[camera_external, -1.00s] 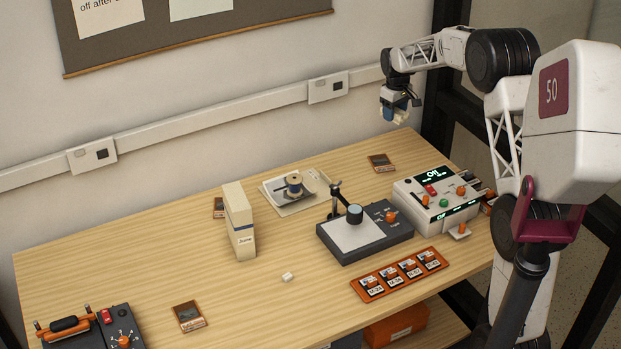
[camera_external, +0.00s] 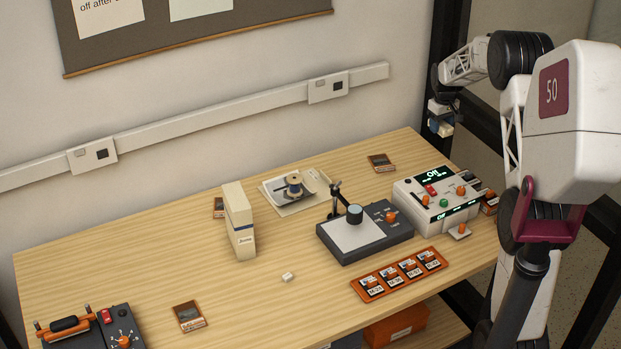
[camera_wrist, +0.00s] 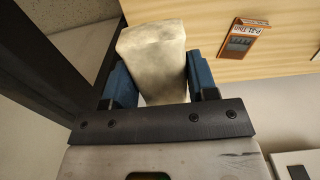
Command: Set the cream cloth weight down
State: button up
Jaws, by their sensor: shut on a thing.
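The cream cloth weight (camera_wrist: 152,50) is a pale, soft-edged block held between the two blue fingers of my gripper (camera_wrist: 157,78) in the wrist view. My gripper (camera_external: 441,120) is shut on it and raised beyond the table's back right corner in the external view. The weight (camera_external: 445,130) shows there only as a small pale patch below the blue fingers. Its inner faces are hidden by the fingers.
The wooden table (camera_external: 130,270) carries a tall cream box (camera_external: 239,222), a tray with a spool (camera_external: 293,187), a dark stand (camera_external: 352,245), a white control box (camera_external: 436,205) and an orange-framed strip (camera_external: 400,275). A small white cube (camera_external: 288,277) lies near bare wood.

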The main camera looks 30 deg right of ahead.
aim_at(444, 134)
jog(key=shift+f, duration=2.25)
jog(key=shift+f, duration=0.15)
jog(key=shift+f, duration=2.95)
jog(key=shift+f, duration=1.9)
jog(key=shift+f, duration=0.15)
jog(key=o, duration=1.2)
